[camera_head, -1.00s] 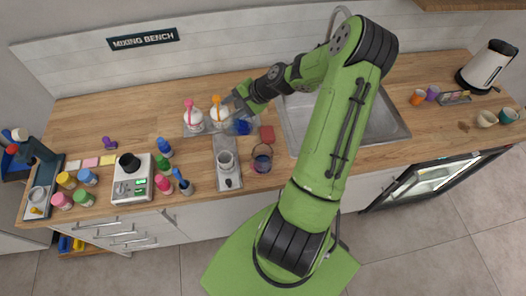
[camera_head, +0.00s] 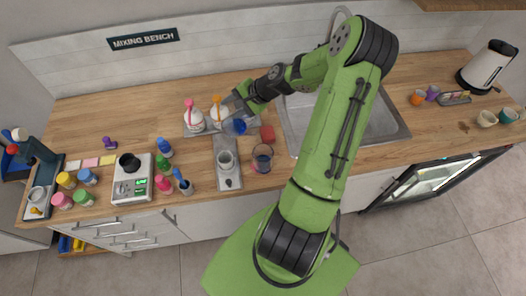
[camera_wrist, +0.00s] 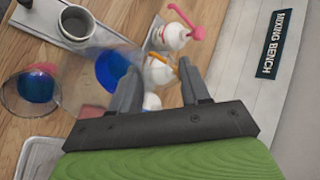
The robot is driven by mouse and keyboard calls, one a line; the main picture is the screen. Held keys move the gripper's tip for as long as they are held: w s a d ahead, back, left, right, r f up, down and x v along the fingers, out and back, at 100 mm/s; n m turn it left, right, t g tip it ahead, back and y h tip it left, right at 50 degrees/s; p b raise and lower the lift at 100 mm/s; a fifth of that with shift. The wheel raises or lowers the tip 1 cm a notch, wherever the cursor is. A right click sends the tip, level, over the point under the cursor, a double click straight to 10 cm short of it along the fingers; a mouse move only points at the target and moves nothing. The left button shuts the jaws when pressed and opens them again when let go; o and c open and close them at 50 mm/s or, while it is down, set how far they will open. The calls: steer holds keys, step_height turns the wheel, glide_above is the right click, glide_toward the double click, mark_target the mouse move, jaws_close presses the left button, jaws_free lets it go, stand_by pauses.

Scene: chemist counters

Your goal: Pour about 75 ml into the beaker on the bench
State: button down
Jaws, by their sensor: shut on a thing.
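My gripper (camera_head: 243,106) is shut on a clear vessel with blue liquid (camera_head: 239,126), held tilted above the counter. In the wrist view the fingers (camera_wrist: 160,92) stand at the clear vessel, with its blue liquid (camera_wrist: 112,70) to their left; its outline is faint. The clear glass beaker (camera_head: 262,159) stands on the wooden bench, below and right of the held vessel in the head view. Dark bluish liquid shows in it. It also appears at the left of the wrist view (camera_wrist: 12,100), with blue in it. I cannot read its level.
A grey stand with a cup (camera_head: 226,161) is left of the beaker. White bottles with pink (camera_head: 194,119) and orange (camera_head: 217,112) tops stand behind. A red pad (camera_head: 267,134) and the sink (camera_head: 300,112) are close. Scales (camera_head: 132,188) and coloured bottles fill the left.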

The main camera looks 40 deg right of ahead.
stand_by(0.6)
steer(key=shift+w+r, duration=0.1)
steer(key=shift+r, duration=0.15)
steer(key=w+r+g, duration=0.1)
steer(key=w+r, duration=0.1)
steer(key=shift+w+a+r+g, duration=0.15)
steer(key=shift+r+g, duration=0.15)
steer(key=shift+g, duration=0.1)
steer(key=w+g, duration=0.2)
steer(key=w, duration=0.1)
steer(key=shift+a+m+h, duration=0.15)
steer(key=shift+m+h, duration=0.15)
steer(key=shift+w+a+m+g, duration=0.15)
steer(key=shift+w+m+g, duration=0.25)
steer(key=shift+w+g, duration=1.35)
steer(key=shift+s+r+g, duration=0.1)
steer(key=shift+s+g, duration=0.15)
